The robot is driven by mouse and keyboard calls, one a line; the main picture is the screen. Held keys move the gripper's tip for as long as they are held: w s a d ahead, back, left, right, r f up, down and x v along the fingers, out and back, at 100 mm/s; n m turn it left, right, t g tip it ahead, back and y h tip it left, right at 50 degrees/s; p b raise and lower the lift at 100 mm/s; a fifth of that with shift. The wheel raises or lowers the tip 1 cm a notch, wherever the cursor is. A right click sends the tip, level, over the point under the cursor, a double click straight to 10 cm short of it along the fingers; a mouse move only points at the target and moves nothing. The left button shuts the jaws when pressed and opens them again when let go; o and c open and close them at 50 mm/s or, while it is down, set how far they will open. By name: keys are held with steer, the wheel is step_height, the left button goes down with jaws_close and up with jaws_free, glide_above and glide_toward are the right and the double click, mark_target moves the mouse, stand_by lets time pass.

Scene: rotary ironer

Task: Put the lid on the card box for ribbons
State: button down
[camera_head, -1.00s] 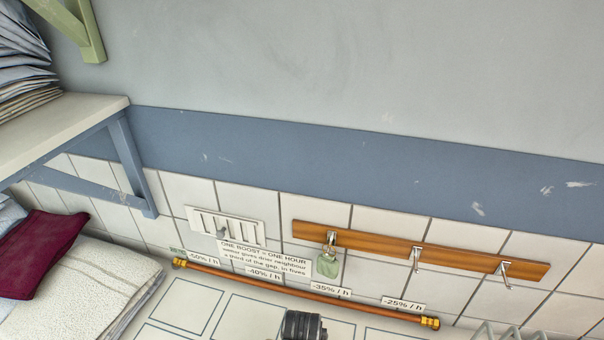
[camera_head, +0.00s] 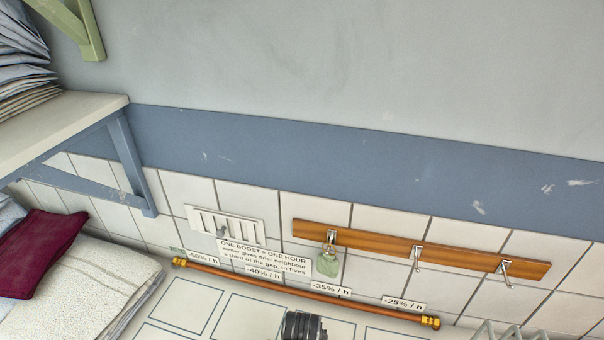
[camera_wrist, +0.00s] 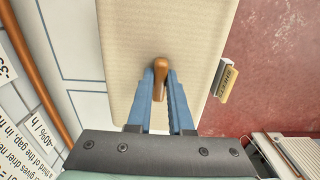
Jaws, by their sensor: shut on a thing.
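My gripper (camera_wrist: 161,78) shows in the wrist view, its blue fingers closed on a rounded brown knob (camera_wrist: 160,68). The knob sits over a broad beige, finely textured surface (camera_wrist: 125,45); I cannot tell whether it belongs to that surface or to a lid hidden between the fingers. A small pale patch shows low between the fingers. No card box for ribbons can be made out in either view. The gripper is not in the head view.
In the wrist view, a block labelled SHEET (camera_wrist: 229,82) stands right of the beige surface, above a red floor (camera_wrist: 275,60). In the head view, a hook rail (camera_head: 385,246) and a copper rod (camera_head: 290,288) run along the tiled wall. Folded linen (camera_head: 75,280) lies at left.

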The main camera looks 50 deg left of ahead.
steer(key=c, duration=0.7)
jaws_free()
steer(key=shift+c, duration=0.2)
steer(key=shift+o, duration=0.2)
steer(key=o, duration=0.4)
steer(key=shift+o, duration=0.2)
step_height(320, 180, up, 5)
steer(key=p, duration=0.5)
steer(key=shift+r, duration=1)
